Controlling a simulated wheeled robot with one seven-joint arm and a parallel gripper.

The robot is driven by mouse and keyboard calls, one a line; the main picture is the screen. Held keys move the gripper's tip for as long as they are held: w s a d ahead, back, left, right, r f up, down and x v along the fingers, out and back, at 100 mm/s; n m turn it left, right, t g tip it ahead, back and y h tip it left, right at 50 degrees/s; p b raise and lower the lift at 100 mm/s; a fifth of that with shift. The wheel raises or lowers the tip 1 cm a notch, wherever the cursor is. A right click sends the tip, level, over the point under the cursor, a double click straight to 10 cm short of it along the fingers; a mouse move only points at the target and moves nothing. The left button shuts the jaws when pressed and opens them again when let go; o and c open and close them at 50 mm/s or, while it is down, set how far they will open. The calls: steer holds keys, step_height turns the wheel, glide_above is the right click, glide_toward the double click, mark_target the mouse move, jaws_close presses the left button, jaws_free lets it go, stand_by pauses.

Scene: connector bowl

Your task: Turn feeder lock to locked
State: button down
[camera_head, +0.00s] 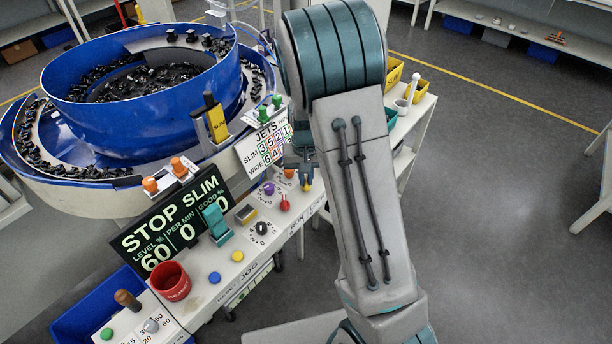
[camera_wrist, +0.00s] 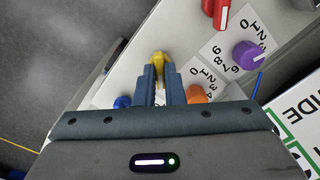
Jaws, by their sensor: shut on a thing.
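My gripper (camera_head: 303,170) reaches down over the right end of the white control panel, partly hidden by my arm. In the wrist view my gripper's (camera_wrist: 158,80) two dark fingers are closed on a small yellow knob (camera_wrist: 158,58), whose rounded end shows between the tips. In the head view a bit of the yellow knob (camera_head: 307,188) shows below the fingers. I cannot read a lock label or the knob's exact turn position. Lettering runs along the panel's front edge, too small to read fully.
Close by are an orange knob (camera_wrist: 196,94), a purple knob (camera_wrist: 248,54), a red knob (camera_wrist: 217,12) and a blue knob (camera_wrist: 122,102). A display (camera_head: 170,220) reads STOP. A red cup (camera_head: 171,281) and the blue bowl feeder (camera_head: 150,120) stand to the left.

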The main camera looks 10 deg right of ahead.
steer(key=m, duration=0.4)
steer(key=shift+m, duration=0.3)
steer(key=m+p, duration=0.1)
steer(key=m, duration=0.3)
steer(key=shift+r+m, duration=0.1)
steer(key=shift+m, duration=0.2)
steer(key=m+p, duration=0.2)
steer(key=m, duration=0.3)
steer(key=shift+m+p, duration=0.9)
steer(key=shift+m, duration=0.8)
steer(key=c, duration=1.5)
jaws_free()
